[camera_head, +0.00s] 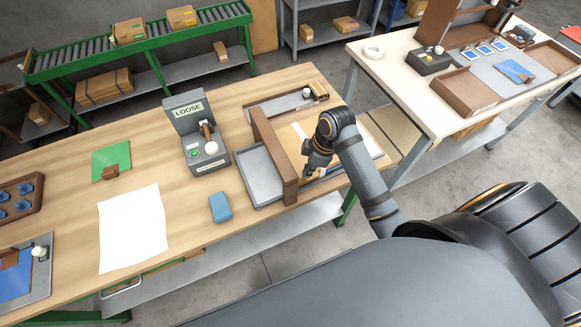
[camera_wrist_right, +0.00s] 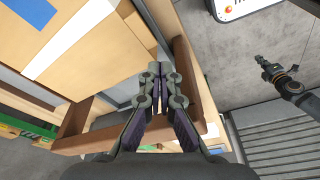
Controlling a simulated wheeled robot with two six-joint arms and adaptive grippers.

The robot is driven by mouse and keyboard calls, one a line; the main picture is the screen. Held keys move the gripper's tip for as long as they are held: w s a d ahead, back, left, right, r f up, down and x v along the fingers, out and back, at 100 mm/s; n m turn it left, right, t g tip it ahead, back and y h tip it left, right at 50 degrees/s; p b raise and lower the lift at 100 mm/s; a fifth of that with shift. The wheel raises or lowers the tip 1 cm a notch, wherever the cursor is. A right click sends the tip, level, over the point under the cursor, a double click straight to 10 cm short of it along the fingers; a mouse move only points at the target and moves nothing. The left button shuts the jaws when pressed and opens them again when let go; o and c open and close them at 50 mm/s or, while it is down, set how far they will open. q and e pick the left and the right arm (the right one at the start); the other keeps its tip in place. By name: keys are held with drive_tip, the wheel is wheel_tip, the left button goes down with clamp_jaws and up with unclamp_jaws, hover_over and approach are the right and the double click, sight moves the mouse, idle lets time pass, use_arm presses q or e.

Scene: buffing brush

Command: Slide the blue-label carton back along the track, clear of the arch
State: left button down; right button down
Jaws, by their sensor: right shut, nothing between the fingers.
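The tan carton (camera_head: 291,137) sits on the right side of the brown arch (camera_head: 272,155), partly hidden by my right arm. In the right wrist view the carton (camera_wrist_right: 115,60) fills the upper left, with a blue label (camera_wrist_right: 32,10) and a white strip on it. The grey track (camera_head: 257,176) shows bare left of the arch. I cannot tell whether carton and arch touch. My right gripper (camera_head: 312,168) is low beside the carton, its fingers (camera_wrist_right: 160,75) together and empty. My left gripper (camera_wrist_right: 265,62) seems to show small in the wrist view; its fingers are unclear.
A grey box marked LOOSE (camera_head: 196,135) stands left of the track. A blue block (camera_head: 220,207), a white sheet (camera_head: 133,228) and a green plate (camera_head: 111,158) lie farther left on the wooden table. A second bench (camera_head: 398,62) stands at the upper right.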

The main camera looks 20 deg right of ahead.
drive_tip(key=w+r+n+g+y, duration=0.1)
drive_tip(key=w+r+n, duration=0.4)
drive_tip(key=n, duration=0.1)
drive_tip(key=x, duration=0.3)
drive_tip(key=p+x, duration=0.1)
drive_tip(key=x, duration=0.3)
drive_tip(key=p+x, duration=0.1)
drive_tip(key=x, duration=0.2)
drive_tip(key=shift+s+a+f, duration=0.1)
drive_tip(key=shift+s+a, duration=0.2)
drive_tip(key=shift+a, duration=0.15)
drive_tip(key=shift+f, duration=0.15)
